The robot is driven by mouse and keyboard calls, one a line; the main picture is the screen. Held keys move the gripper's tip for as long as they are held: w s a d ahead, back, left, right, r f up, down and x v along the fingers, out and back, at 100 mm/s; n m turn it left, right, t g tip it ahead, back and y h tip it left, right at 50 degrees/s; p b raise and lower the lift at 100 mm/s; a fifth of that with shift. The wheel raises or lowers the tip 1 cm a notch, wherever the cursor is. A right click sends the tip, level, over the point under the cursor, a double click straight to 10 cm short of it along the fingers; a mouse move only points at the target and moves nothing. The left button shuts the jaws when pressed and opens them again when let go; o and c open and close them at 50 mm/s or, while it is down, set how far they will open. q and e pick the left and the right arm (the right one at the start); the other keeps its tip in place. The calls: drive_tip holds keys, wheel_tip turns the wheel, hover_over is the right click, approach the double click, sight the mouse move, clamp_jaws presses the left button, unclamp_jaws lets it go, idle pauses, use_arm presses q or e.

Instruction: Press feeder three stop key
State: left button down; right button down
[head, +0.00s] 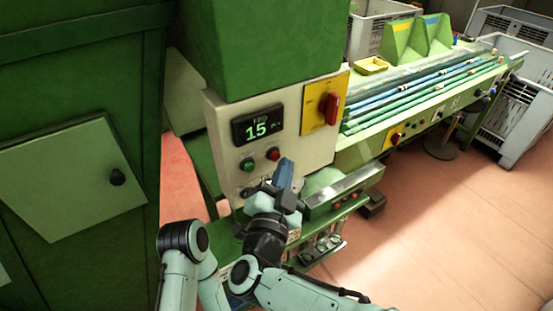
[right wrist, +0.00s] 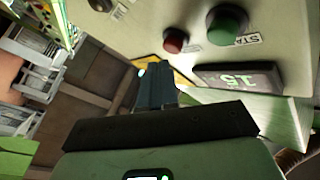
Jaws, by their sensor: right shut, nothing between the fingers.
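The control panel (head: 310,150) is a pale box with a display (head: 258,126) reading 15. Below the display are a green button (head: 248,164) and a red button (head: 273,154). In the right wrist view the red button (right wrist: 174,40) and green button (right wrist: 227,25) appear near the top, with the display (right wrist: 238,78) inverted. My right gripper (head: 286,163) is shut and empty, its fingertips just below and right of the red button. In the wrist view its fingertips (right wrist: 155,68) look apart from the red button. My left gripper is not in view.
A yellow plate with a red rotary switch (head: 330,108) is right of the display. A green cabinet (head: 75,170) stands at left. A feeder bed with blue and green rods (head: 420,90) extends right, with grey crates (head: 515,110) behind. Pinkish floor (head: 450,220) is open at right.

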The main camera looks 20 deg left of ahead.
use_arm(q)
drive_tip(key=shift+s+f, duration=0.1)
use_arm(e)
drive_tip(key=shift+s+d, duration=0.15)
